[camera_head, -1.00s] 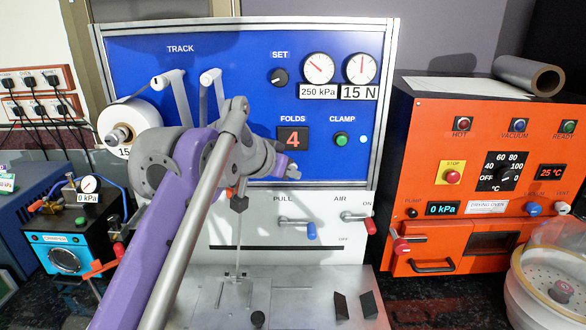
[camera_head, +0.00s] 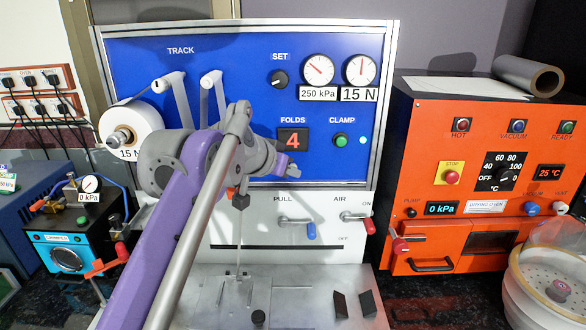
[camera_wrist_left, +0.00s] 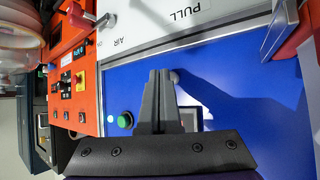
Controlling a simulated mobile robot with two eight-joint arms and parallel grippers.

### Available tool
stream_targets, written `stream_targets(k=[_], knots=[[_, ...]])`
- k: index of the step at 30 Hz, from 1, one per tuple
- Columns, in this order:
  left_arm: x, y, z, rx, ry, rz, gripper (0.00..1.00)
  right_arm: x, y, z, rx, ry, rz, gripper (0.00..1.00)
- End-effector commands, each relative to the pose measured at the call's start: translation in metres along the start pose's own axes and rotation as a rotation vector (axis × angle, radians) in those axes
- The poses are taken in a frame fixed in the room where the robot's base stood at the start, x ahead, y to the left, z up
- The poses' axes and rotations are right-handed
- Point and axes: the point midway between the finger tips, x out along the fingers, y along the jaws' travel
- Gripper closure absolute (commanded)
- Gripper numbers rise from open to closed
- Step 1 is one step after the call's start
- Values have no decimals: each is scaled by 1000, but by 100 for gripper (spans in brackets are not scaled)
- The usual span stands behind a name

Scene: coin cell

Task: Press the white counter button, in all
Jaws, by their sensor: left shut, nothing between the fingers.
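The FOLDS counter display (camera_head: 293,139) on the blue panel reads a red 4. My left gripper (camera_head: 294,171) is shut and empty, just below that display in the head view. In the left wrist view its closed fingertips (camera_wrist_left: 160,74) point at the blue panel. A small pale round knob (camera_wrist_left: 174,77), which looks like the white counter button, shows right beside the fingertips, partly covered by them. I cannot tell whether they touch. In the head view the button is hidden behind the gripper. My right gripper is in neither view.
The green CLAMP button (camera_head: 340,140) sits to the right of the display. The PULL lever (camera_head: 310,230) and AIR lever (camera_head: 369,225) stick out below. A white tape roll (camera_head: 131,128) hangs left of my arm. An orange drying oven (camera_head: 488,180) stands to the right.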

Motion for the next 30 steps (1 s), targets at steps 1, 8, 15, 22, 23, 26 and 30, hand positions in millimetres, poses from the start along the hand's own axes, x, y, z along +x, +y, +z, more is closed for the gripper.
stream_targets(k=[1,8,15,22,23,26,30], knots=[[0,0,-1,0,0,0,100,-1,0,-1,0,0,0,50],[2,-2,-2,0,0,0,100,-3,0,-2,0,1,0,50],[4,-4,-4,0,0,0,100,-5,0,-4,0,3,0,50],[5,-4,-4,0,0,0,100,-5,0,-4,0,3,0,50],[5,-4,-4,0,0,0,100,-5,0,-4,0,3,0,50],[5,-4,-4,0,0,0,100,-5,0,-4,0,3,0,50],[3,-2,-2,0,0,0,100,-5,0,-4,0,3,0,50]])
